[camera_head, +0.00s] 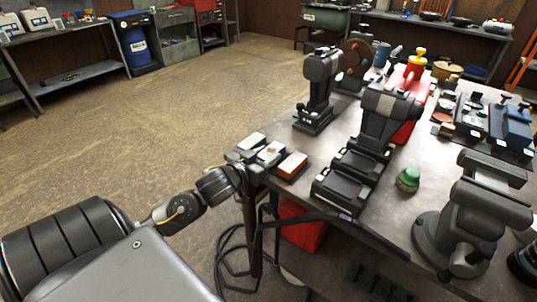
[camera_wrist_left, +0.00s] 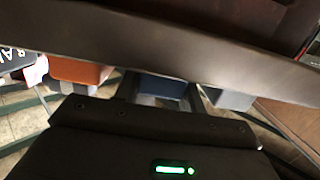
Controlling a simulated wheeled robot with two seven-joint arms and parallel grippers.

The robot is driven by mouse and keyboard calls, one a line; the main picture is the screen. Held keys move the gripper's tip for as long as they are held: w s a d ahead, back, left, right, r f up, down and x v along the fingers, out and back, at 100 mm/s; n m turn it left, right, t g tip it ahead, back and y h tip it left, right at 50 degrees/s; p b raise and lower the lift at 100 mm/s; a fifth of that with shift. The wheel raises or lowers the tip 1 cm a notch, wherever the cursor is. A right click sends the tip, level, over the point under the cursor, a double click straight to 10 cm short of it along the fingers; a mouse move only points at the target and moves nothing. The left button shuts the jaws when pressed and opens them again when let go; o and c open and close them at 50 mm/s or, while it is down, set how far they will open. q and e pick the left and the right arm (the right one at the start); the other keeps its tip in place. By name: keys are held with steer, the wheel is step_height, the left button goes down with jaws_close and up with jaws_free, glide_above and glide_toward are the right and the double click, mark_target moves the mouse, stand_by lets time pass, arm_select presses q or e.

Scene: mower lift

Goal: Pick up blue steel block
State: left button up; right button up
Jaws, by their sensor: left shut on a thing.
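The blue steel block (camera_wrist_left: 165,87) shows in the left wrist view between the two fingers of my left gripper (camera_wrist_left: 162,98). In the head view, my left gripper (camera_head: 250,163) reaches the near left corner of the workbench and is shut on this block (camera_head: 270,151), whose top looks pale there. An orange block (camera_head: 292,164) lies to its right and a grey block (camera_head: 252,140) to its left. They also show in the wrist view, orange (camera_wrist_left: 80,71) at left and grey (camera_wrist_left: 230,99) at right. A dark edge hides the blocks' upper parts there. My right gripper is not in view.
The workbench (camera_head: 345,125) holds a black drill-like machine (camera_head: 320,85), a larger dark machine (camera_head: 375,140), a green object (camera_head: 408,179) and a grey vise (camera_head: 465,225). A red box (camera_head: 300,228) sits below. The floor to the left is open.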

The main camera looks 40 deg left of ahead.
arm_select(q)
steer(key=shift+r, duration=0.2)
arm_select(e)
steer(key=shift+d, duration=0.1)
